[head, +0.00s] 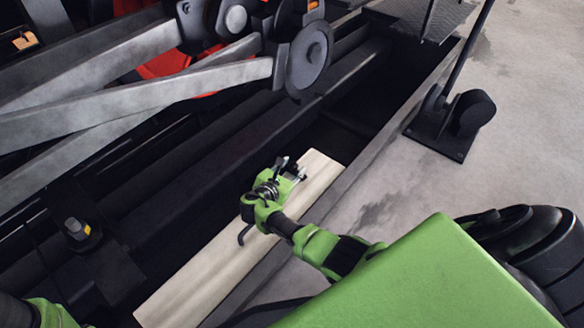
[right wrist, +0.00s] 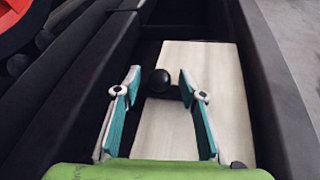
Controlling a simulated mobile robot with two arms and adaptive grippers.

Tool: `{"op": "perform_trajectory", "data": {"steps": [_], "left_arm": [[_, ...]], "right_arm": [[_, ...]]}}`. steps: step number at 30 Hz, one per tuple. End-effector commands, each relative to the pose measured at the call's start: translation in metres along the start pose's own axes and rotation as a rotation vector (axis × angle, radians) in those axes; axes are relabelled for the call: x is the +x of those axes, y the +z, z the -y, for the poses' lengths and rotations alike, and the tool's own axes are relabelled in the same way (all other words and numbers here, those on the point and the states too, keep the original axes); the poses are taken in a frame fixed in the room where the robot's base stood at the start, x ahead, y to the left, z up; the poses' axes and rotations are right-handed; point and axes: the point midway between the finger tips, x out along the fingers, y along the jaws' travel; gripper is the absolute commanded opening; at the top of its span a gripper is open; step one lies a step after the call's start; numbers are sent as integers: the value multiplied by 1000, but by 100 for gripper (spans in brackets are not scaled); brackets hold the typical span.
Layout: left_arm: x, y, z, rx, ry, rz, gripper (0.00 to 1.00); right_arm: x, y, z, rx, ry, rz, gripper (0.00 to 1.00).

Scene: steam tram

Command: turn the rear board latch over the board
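The pale wooden board (head: 200,275) lies lengthwise in the dark trough, and it fills the middle of the right wrist view (right wrist: 217,70). A black latch with a round knob (right wrist: 160,82) sits by the board's left edge, its short dark arm reaching right over the board. My right gripper (head: 291,168) is above the board's far part in the head view. In the right wrist view its two teal-padded fingers are spread, with the knob showing between their tips. I cannot tell contact. In the head view the gripper hides the latch. My left gripper is out of view.
Grey metal rods (head: 130,75) and a round dark joint (head: 309,55) hang over the trough at the upper left. A dark rail (head: 375,160) borders the board on the right. A black post on a base (head: 448,135) stands on open grey floor (head: 525,130).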

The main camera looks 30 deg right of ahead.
Motion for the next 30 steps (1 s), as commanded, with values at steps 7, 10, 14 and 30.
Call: {"op": "perform_trajectory", "data": {"steps": [7, 10, 14, 30], "left_arm": [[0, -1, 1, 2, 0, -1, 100], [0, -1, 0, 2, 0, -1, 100], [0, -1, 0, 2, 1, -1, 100], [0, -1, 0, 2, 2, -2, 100]], "right_arm": [[-1, 3, -1, 0, 1, 1, 38], [-4, 10, -2, 1, 1, 2, 38], [-10, 25, -5, 4, 2, 1, 38], [-36, 88, -18, 0, 0, 1, 38]]}}
